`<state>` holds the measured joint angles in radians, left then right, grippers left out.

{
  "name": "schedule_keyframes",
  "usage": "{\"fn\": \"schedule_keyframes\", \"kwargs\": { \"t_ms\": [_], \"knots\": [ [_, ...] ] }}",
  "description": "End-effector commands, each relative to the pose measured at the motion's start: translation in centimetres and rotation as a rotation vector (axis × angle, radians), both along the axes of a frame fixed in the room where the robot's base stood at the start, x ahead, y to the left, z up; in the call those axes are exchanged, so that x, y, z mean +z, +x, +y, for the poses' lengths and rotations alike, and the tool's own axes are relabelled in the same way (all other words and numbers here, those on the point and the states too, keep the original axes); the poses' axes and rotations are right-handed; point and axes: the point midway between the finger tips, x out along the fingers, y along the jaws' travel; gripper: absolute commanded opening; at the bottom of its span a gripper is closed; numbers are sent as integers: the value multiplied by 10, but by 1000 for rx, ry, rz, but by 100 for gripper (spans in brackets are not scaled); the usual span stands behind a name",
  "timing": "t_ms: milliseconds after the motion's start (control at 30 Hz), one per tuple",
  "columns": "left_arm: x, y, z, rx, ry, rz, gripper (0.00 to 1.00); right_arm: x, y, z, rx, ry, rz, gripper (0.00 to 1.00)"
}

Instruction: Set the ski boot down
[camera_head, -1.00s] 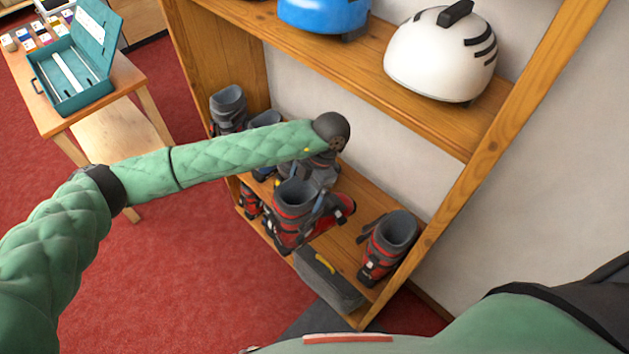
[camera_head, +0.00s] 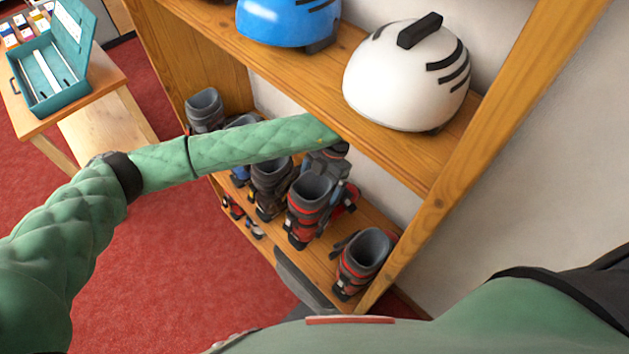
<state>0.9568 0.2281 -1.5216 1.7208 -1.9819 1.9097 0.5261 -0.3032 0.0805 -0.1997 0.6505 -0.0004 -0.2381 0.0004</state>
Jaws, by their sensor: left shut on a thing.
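A grey and red ski boot (camera_head: 309,208) is upright at the middle of the lower shelf (camera_head: 270,232), its open top facing up. My left gripper (camera_head: 335,182) is shut on the boot at its far side, partly hidden behind the cuff and under my green sleeve. The boot is over the shelf board; I cannot tell whether its sole touches it. My right gripper is not in view.
A similar red and grey boot (camera_head: 361,262) stands at the right end of the shelf. A dark boot (camera_head: 269,187) and a grey boot (camera_head: 205,111) stand to the left. White (camera_head: 405,80) and blue (camera_head: 287,20) helmets sit on the shelf above.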

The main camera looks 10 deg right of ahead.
Motion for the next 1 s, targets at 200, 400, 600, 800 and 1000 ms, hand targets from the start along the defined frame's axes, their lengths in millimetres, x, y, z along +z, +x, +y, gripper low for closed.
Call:
{"fn": "schedule_keyframes", "kwargs": {
  "t_ms": [200,400,600,800,1000],
  "knots": [
    [-32,0,0,0,-1,1,23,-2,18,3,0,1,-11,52],
    [-42,1,-1,0,-1,-1,23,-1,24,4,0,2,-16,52],
    [-65,0,-1,0,-1,1,23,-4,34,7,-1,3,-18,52],
    [-75,1,-1,0,0,-1,23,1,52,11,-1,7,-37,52],
    [-75,1,-1,0,0,-1,23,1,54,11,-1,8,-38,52]
  ]
}}
